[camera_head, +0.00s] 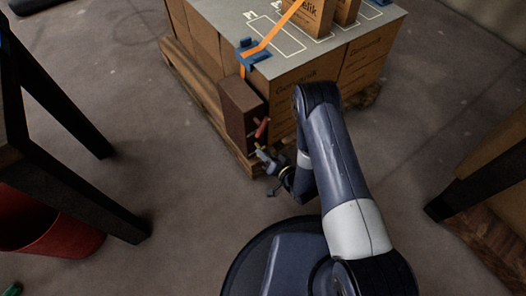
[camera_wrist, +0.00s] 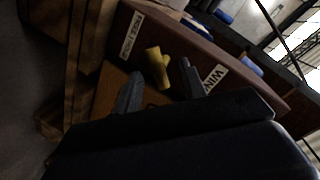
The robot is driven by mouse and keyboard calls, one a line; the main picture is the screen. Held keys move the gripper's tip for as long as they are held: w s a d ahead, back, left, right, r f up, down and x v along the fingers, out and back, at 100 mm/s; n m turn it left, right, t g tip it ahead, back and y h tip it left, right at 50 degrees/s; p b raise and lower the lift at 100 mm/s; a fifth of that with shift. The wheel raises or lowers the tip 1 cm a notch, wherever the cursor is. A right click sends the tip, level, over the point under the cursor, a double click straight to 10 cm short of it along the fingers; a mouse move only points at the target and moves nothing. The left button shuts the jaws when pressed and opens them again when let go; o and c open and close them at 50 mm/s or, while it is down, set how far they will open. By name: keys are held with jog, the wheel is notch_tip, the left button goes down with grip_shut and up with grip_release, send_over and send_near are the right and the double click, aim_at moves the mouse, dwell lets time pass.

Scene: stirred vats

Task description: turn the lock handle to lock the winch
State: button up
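The winch is a brown box (camera_head: 240,112) on the side of the strapped load. A red handle (camera_head: 262,128) sticks out of its face, with a small yellow handle (camera_head: 261,153) below. In the wrist view the yellow handle (camera_wrist: 157,68) sits on the brown winch face (camera_wrist: 185,42), between a label beginning "FREE" (camera_wrist: 132,34) and one beginning "WIN" (camera_wrist: 216,77). My gripper (camera_wrist: 159,85) is open, one finger on each side of the yellow handle's line. I cannot tell whether either finger touches it. In the head view my gripper (camera_head: 266,163) is low beside the winch.
Cardboard boxes (camera_head: 305,95) stand on a wooden pallet (camera_head: 190,72), with an orange strap (camera_head: 270,38) over a blue corner guard (camera_head: 253,52). Dark table legs (camera_head: 85,125) and a red bucket (camera_head: 50,226) are at left. Another table leg (camera_head: 470,192) is at right.

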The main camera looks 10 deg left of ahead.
jog(key=shift+b+x, duration=0.3)
jog(key=shift+x, duration=1.2)
jog(key=shift+c, duration=0.2)
grip_shut()
